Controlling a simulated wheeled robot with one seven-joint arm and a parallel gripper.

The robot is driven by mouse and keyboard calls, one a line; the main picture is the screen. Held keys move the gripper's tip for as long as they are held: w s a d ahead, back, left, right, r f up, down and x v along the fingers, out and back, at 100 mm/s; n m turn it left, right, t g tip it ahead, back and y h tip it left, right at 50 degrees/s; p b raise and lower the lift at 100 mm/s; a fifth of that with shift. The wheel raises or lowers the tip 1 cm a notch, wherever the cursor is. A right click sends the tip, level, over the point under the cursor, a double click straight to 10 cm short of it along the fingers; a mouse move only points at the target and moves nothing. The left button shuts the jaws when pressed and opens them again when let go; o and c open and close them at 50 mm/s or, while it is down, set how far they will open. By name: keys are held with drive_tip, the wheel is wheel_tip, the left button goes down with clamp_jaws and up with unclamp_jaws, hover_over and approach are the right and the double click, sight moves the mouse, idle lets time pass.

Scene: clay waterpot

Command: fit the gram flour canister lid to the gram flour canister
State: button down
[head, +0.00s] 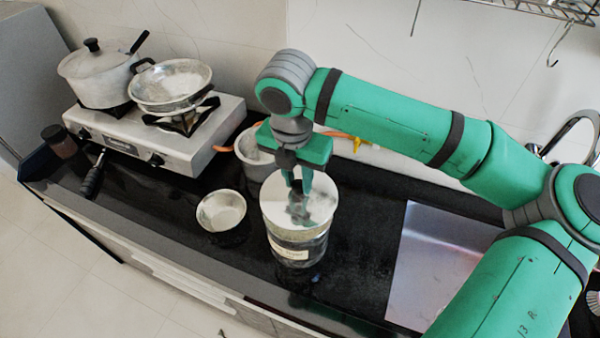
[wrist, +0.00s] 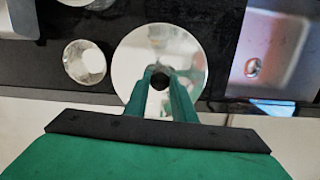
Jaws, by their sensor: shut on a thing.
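The gram flour canister (head: 297,246) is a round, clear-sided jar with a pale label, upright on the black counter. Its lid (head: 322,207) is a shiny, pale round disc over the canister's top. In the head view the lid looks roughly level with the rim; I cannot tell whether it is fully seated. My gripper (head: 300,190) points down from above and is shut on the dark knob at the lid's middle. In the wrist view the lid (wrist: 189,50) hides the canister below it, and the fingers (wrist: 160,82) close on the knob.
A small metal bowl (head: 221,211) stands just left of the canister, and a metal pot (head: 250,150) stands close behind. A gas stove (head: 200,135) with a lidded pot (head: 97,75) and a pan (head: 170,84) is at the left. A sink (head: 440,262) is at the right.

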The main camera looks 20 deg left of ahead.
sight(297, 195)
drive_tip(key=shift+s+f, duration=0.1)
drive_tip(key=shift+f, duration=0.5)
drive_tip(key=shift+a+f, duration=0.1)
drive_tip(key=shift+f, duration=1.9)
drive_tip(key=shift+f, duration=0.1)
drive_tip(key=shift+w, duration=0.25)
drive_tip(key=shift+s, duration=0.15)
drive_tip(key=shift+s, duration=0.1)
